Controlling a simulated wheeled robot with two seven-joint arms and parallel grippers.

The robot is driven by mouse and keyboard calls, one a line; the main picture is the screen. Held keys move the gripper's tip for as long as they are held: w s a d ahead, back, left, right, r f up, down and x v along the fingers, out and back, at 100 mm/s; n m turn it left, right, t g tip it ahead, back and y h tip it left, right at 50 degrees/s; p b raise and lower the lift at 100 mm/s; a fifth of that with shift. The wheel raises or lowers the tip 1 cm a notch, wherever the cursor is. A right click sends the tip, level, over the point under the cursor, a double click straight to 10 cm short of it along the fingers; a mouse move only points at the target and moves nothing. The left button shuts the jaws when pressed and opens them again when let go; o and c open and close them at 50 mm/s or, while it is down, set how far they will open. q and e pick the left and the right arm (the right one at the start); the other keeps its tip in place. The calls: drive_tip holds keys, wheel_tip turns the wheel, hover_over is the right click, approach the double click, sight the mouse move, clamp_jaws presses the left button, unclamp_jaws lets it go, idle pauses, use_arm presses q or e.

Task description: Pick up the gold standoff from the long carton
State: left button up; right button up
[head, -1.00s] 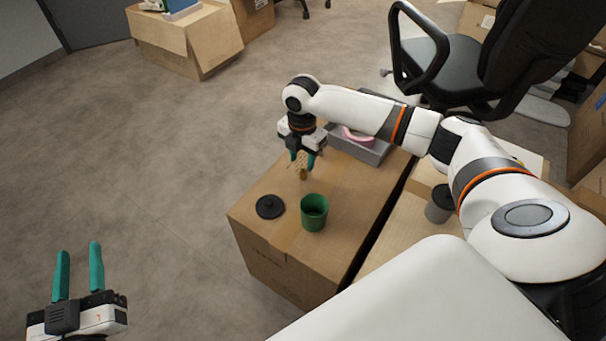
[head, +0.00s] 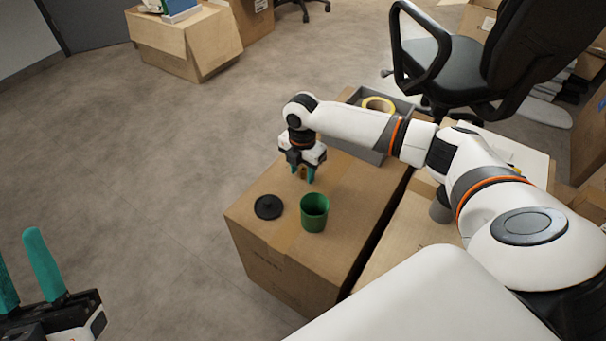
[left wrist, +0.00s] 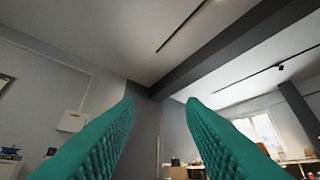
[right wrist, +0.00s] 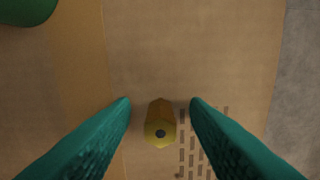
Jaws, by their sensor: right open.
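The gold standoff (right wrist: 160,122) stands on the long carton (right wrist: 215,50) in the right wrist view, its hexagonal end with a dark hole facing the camera. My right gripper (right wrist: 160,112) is open, with one teal fingertip on each side of the standoff and a gap to both. In the head view, my right gripper (head: 303,174) points down over the carton top (head: 345,190), and the standoff shows only as a small gold bit between the fingers. My left gripper (left wrist: 162,110) is open and empty, away from the carton; it also shows at the lower left of the head view (head: 22,265).
A green cup (head: 314,214) and a black lid (head: 268,207) sit on the carton nearer me. A grey tray (head: 409,108) with a yellow ring (head: 378,104) lies behind the right forearm. An office chair (head: 450,70) stands beyond.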

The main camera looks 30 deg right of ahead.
clamp_jaws()
drive_tip(key=shift+r, duration=0.15)
